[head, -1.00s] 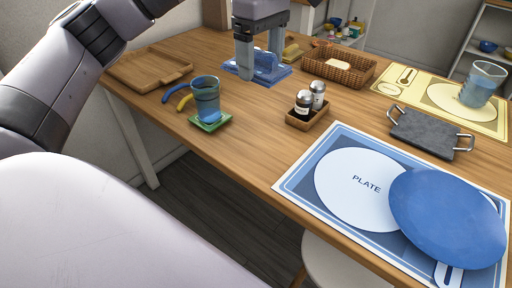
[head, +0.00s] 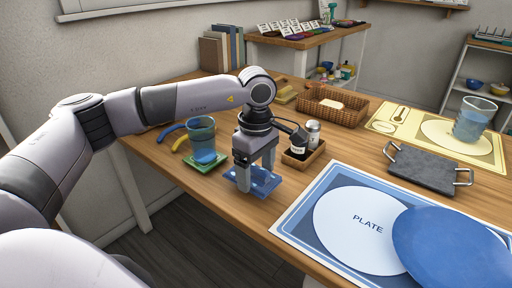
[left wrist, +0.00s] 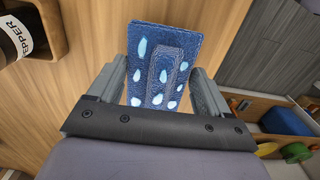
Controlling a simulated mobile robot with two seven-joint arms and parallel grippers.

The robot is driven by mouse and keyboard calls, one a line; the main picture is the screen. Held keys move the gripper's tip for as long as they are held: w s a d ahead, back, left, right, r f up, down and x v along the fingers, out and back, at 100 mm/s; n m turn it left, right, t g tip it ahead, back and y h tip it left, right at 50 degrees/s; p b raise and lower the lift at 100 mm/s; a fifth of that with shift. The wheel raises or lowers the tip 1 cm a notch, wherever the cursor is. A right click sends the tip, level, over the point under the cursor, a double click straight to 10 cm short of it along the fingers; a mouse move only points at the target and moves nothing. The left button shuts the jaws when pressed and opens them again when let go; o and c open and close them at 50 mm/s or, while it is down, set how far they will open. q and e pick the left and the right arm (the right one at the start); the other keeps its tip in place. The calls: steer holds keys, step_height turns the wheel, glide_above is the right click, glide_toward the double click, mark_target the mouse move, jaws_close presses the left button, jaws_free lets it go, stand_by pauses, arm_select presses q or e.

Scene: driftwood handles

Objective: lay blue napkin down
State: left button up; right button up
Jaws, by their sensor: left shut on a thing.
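The blue napkin (head: 265,184), folded and patterned with pale drops, is between the fingers of my left gripper (head: 257,178) in the head view. It is near the table's front edge, between the green coaster and the blue placemat. I cannot tell whether it touches the table. In the left wrist view the napkin (left wrist: 163,45) lies between the two grey fingers of the left gripper (left wrist: 160,92), which is shut on it. The blue placemat (head: 290,222) with a printed plate outline lies to the right. My right gripper is not in view.
A blue glass (head: 202,140) on a green coaster (head: 192,161) stands just left of the napkin. A wooden caddy (head: 303,160) with shakers sits close behind on the right. A blue plate (head: 455,250) partly covers the placemat. A grey tray (head: 425,168) lies beyond.

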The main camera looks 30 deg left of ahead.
arm_select(q)
steer(key=shift+f, duration=1.2)
steer(key=shift+f, duration=0.2)
steer(key=o, duration=0.9)
steer(key=shift+c, duration=0.2)
steer(key=r, duration=0.4)
steer(key=a+r, duration=0.1)
steer(key=r, duration=0.2)
steer(key=shift+w+r, duration=0.1)
steer(key=shift+w, duration=0.2)
